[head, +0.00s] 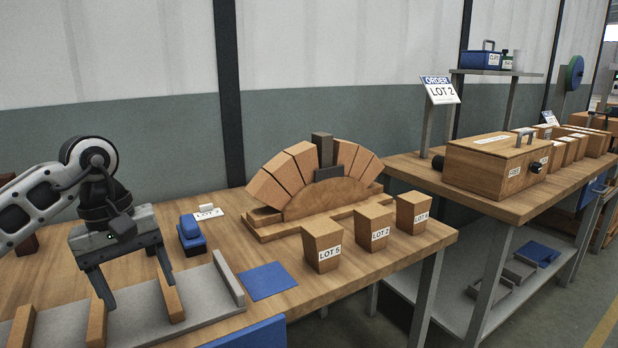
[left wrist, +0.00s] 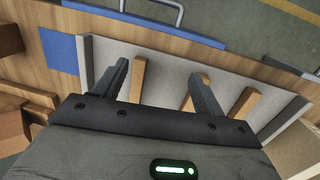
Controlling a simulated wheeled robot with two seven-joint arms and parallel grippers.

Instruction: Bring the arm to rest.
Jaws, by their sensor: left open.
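My left gripper (head: 139,292) is open and empty at the left of the head view. Its two fingers point down over a grey tray (head: 232,282) with upright wooden dividers. In the left wrist view the gripper (left wrist: 160,72) shows its fingers spread above the tray (left wrist: 160,70), with a wooden divider (left wrist: 138,80) close beside one finger. I cannot tell whether the fingertips touch the dividers. My right gripper is in neither view.
A blue pad (head: 268,281) and a blue stamp-like item (head: 191,232) lie near the tray. A brick arch (head: 330,185) stands on the table behind. Wedge blocks labelled LOT 5 (head: 323,246) and LOT 2 (head: 373,227) stand right. A wooden box (head: 490,170) sits on another bench.

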